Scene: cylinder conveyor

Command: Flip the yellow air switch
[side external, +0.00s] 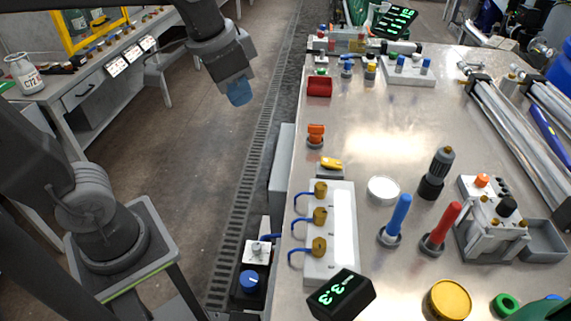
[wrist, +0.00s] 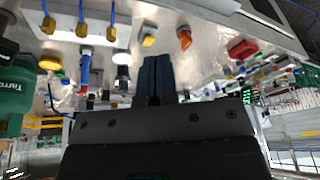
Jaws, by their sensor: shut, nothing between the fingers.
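A yellow switch (side external: 331,163) sits on a small grey base near the left edge of the steel table, just in front of an orange knob (side external: 316,133). The switch also shows in the wrist view (wrist: 149,38), above my fingertips and slightly left. Which way its lever is set is too small to tell. My gripper (side external: 239,93) has blue fingers and hangs over the floor, left of the table and apart from the switch. In the wrist view its fingers (wrist: 156,68) are together, with nothing between them.
In front of the switch, a white block (side external: 344,230) carries three brass valves with blue tubes. A red bin (side external: 319,86) stands farther back along the edge. A white round dish (side external: 383,189) and blue and red handles (side external: 440,228) stand to the right. The table's middle back is clear.

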